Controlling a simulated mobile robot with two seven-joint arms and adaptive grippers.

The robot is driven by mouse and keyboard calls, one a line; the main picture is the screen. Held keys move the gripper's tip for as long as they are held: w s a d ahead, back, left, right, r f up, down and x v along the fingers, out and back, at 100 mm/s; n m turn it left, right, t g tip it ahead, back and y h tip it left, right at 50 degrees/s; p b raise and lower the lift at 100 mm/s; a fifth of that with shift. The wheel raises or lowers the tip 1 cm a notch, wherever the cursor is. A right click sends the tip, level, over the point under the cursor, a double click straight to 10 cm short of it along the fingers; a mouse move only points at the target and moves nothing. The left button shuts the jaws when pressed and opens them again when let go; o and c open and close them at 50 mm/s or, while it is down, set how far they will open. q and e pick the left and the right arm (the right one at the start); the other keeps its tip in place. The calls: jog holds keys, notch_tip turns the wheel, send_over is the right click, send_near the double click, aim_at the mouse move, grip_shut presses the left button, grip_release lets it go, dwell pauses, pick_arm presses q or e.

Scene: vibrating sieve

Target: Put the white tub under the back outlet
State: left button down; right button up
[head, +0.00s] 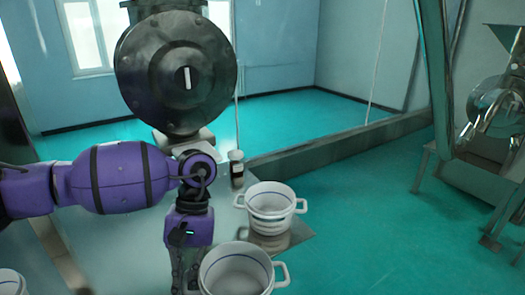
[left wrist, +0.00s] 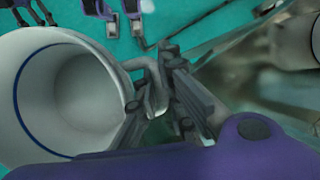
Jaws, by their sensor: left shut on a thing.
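A white tub (head: 237,268) with a blue line inside its rim and side handles is at the bottom centre of the head view. My left gripper (head: 187,278) is at its left side. In the left wrist view the fingers (left wrist: 160,95) are shut on the handle of the white tub (left wrist: 65,95); its inside looks empty. Whether its base touches anything is hidden. A second white tub (head: 270,204) stands just behind it. A dark round machine part (head: 176,75) with a white mark is at the back; I cannot make out the back outlet. My right gripper is not in view.
A small dark-labelled jar (head: 237,170) stands behind the second tub. Another white tub (head: 12,282) is cut off at the bottom left. A metal machine on a frame (head: 490,150) stands at the right. The green floor (head: 370,220) between is clear.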

pick_arm(q)
jog(key=shift+w+a+r+m+t+y, duration=0.15)
jog(key=shift+w+a+r+m+y, duration=0.2)
jog(key=shift+m, duration=0.35)
jog(key=shift+w+a+r+m+t+y, duration=0.15)
jog(key=shift+w+a+r+m+y, duration=0.2)
jog(key=shift+m, duration=0.35)
jog(key=shift+d+f, duration=0.1)
jog(key=shift+f, duration=0.05)
jog(key=shift+s+f, duration=0.1)
